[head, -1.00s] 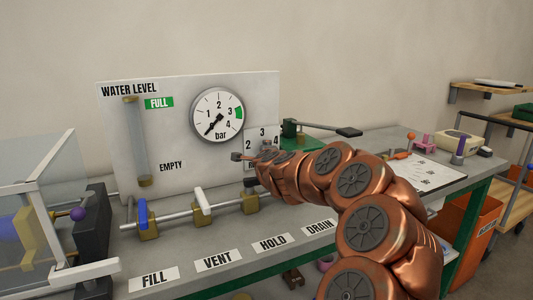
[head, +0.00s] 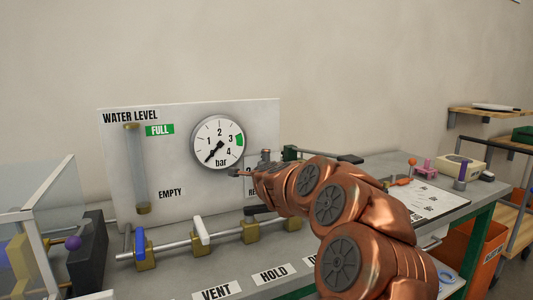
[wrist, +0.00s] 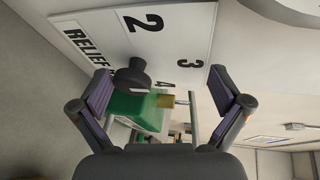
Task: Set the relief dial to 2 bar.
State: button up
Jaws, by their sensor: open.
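The relief plate shows in the wrist view (wrist: 182,32), with the figures 2, 3 and 4 and part of the word RELIEF. A dark round knob (wrist: 132,77) stands out in front of it; its setting cannot be read. My gripper (wrist: 165,98) is open, its two fingers apart. The knob lies in the view between them, nearer the left finger, and is not gripped. In the head view my gripper (head: 251,165) is in front of the plate (head: 250,190), which it and my arm mostly hide.
The pressure gauge (head: 217,141) on the white board (head: 180,180) has its needle at the lower left. Valves with a blue handle (head: 140,243) and a white handle (head: 202,230) line the pipe below. A green block (wrist: 135,110) with a brass part sits beyond the knob.

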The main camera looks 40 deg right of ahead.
jog(key=shift+h, duration=0.3)
jog(key=r, duration=0.2)
jog(key=s+r, duration=0.1)
jog(key=r, duration=0.2)
jog(key=shift+s+d+r, duration=0.25)
jog(key=shift+s+r, duration=0.05)
jog(key=shift+s, duration=0.05)
jog(key=shift+c, duration=0.6)
jog(key=shift+w+r, duration=0.2)
jog(key=shift+r, duration=0.45)
jog(key=shift+w+a+r, duration=0.1)
